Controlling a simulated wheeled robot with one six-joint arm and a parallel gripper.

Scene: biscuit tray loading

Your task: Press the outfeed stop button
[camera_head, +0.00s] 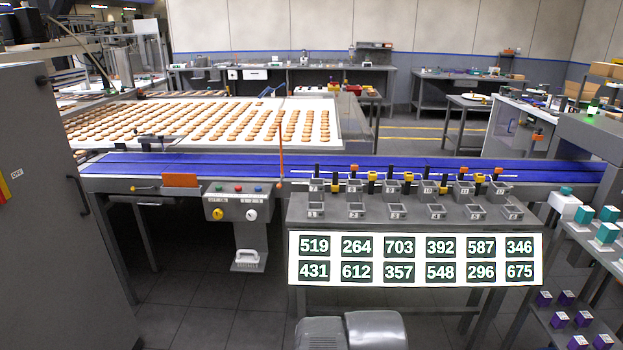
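The small lettering on the box is too small to read, so I cannot tell which button is the outfeed stop. My gripper is not in view.
A board of numbers (415,233) and a rack of small grey bins (356,211) stand right of the box. A grey cabinet (50,230) fills the left side. The floor (195,290) before the box is clear.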

